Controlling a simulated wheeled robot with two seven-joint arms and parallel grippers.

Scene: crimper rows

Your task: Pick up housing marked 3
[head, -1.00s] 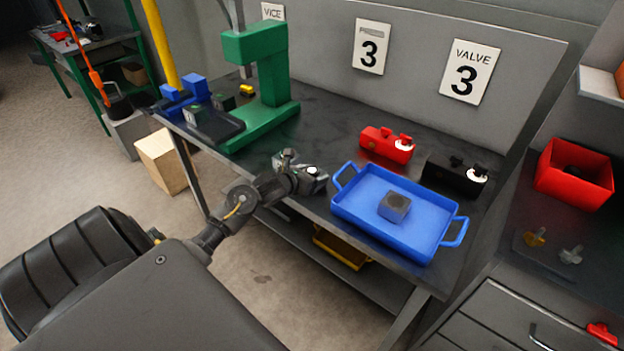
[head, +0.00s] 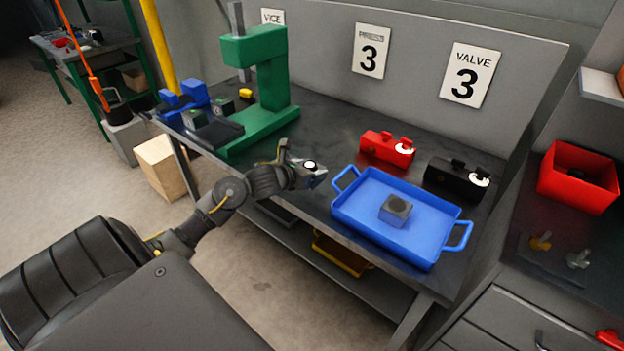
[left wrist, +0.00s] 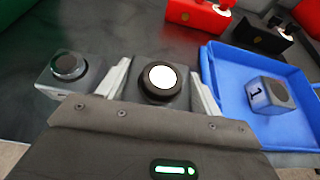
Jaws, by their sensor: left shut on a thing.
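My left gripper (head: 312,176) is near the bench's front edge, left of the blue tray. In the left wrist view its pale fingers (left wrist: 160,92) are shut on a grey housing with a black ring and white round top (left wrist: 161,77). No number shows on this housing. A second grey housing with a dark round top (left wrist: 70,70) stands just left of the fingers, its number not readable. A grey housing marked 1 (left wrist: 268,98) sits in the blue tray (left wrist: 228,82); it also shows in the head view (head: 395,209). My right gripper is not in view.
A red unit (head: 386,148) and a black unit (head: 452,178) stand behind the tray (head: 350,222). A green press (head: 262,100) stands left on the bench, beside blue fixtures (head: 183,98). A red bin (head: 578,178) is at the right. Bench between press and red unit is clear.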

